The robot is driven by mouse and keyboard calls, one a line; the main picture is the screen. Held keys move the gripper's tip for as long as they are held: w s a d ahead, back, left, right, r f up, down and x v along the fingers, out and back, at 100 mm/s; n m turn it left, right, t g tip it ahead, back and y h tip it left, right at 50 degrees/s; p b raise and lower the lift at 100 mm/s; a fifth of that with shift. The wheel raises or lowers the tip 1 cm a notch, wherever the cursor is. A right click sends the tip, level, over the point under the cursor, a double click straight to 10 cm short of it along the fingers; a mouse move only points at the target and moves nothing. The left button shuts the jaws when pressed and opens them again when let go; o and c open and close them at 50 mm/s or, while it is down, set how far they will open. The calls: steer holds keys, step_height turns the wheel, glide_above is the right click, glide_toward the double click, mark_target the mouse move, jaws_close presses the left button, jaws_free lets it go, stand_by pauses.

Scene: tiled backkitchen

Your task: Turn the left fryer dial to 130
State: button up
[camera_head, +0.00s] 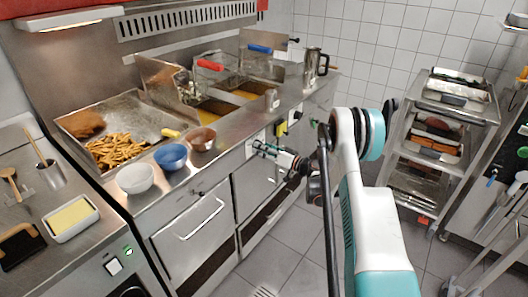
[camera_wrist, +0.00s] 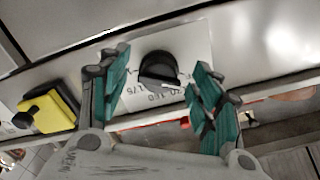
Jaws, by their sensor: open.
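The left fryer dial (camera_wrist: 158,70) is a black round knob with a pale mark, on a white plate (camera_wrist: 187,58) with printed numbers, some of which look like 160 and 175. The exact setting of the mark is unclear. In the wrist view my gripper (camera_wrist: 158,92) is open, with one teal finger on each side of the dial. I see a gap between each finger and the knob. In the head view my gripper (camera_head: 262,149) is at the fryer's front panel, and the dial is not clearly visible behind it. The fryer (camera_head: 215,106) has two oil wells.
A yellow-and-black switch (camera_head: 281,128) is on the panel right of my gripper; it also shows in the wrist view (camera_wrist: 48,112). Bowls, including a blue bowl (camera_head: 171,157), stand near the counter edge. A tray trolley (camera_head: 437,135) stands at right. Tiled floor (camera_head: 290,262) lies open between.

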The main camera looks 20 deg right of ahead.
steer(key=c, duration=1.1)
steer(key=shift+o, duration=0.2)
steer(key=shift+r+m, duration=0.1)
steer(key=shift+m, duration=3.8)
steer(key=o, duration=1.1)
steer(key=shift+c, duration=0.2)
